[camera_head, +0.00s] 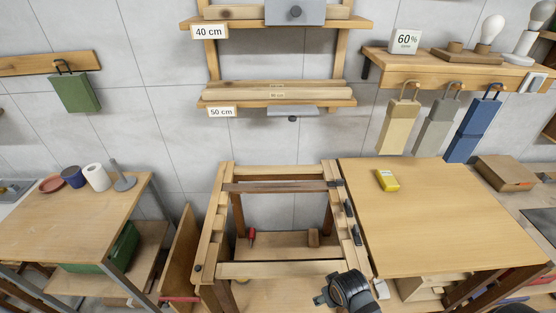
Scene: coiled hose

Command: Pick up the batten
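Pale wooden battens (310,92) lie on the wall shelf labelled 50 cm, one with a small label on its front. Another pale batten (226,12) lies on the upper shelf labelled 40 cm, partly cut off by the top edge of the picture. I cannot tell which one the task means. My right gripper (322,293) is dark and low in the picture, over the front right of the wooden frame, well below the shelves. It appears to hold nothing; its fingers are too small to judge. My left gripper is not in view.
A slotted wooden frame (215,222) stands below the shelves. A table (450,220) on the right carries a yellow device (387,181) and is otherwise mostly clear. Grey metal pieces (293,110) sit at the shelf fronts. A side table (60,225) stands left.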

